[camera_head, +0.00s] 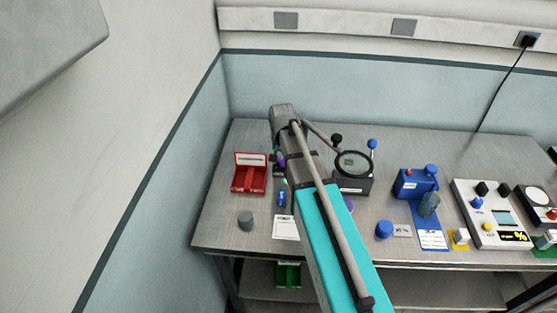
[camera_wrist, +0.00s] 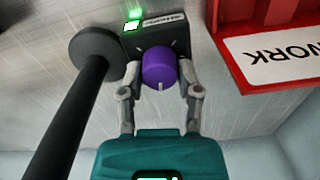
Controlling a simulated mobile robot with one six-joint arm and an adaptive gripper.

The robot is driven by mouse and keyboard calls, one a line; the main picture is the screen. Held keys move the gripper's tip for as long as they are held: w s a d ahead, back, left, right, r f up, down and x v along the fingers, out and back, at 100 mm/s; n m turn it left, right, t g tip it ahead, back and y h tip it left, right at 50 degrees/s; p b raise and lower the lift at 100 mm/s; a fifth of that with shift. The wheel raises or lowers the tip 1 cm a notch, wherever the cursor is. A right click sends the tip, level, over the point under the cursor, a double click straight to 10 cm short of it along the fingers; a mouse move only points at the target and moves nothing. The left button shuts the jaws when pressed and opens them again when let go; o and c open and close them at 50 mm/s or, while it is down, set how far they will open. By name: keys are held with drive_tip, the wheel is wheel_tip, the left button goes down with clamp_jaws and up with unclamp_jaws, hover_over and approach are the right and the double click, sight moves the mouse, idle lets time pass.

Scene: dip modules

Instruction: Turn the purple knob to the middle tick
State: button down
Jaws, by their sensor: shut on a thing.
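The purple knob (camera_wrist: 160,70) sits on the face of a black box (camera_wrist: 195,32) in the wrist view. A white pointer line on the knob points down in the picture, toward my gripper's palm. Short pale ticks show around the knob's far side; which is the middle one is hard to tell. My gripper (camera_wrist: 161,66) has one finger on each side of the knob and is shut on it. In the head view the knob (camera_head: 281,161) shows only as a small purple patch, mostly hidden by my arm.
A green lamp (camera_wrist: 133,25) glows on the black box. A dark round-ended post (camera_wrist: 85,110) stands close left of my gripper. A red bin (camera_wrist: 265,60) is close on the right.

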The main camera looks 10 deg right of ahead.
drive_tip(key=shift+a+n, duration=0.1)
drive_tip(key=shift+n, duration=1)
drive_tip(key=shift+c, duration=1.5)
unclamp_jaws()
drive_tip(key=shift+w, duration=0.1)
drive_tip(key=s+r+n+p, duration=0.3)
drive_tip(key=s+r+p, duration=1.1)
drive_tip(key=s+p, duration=0.1)
drive_tip(key=shift+s+a+r, duration=0.4)
drive_tip(key=shift+s+a, duration=0.05)
drive_tip(key=shift+s, duration=0.3)
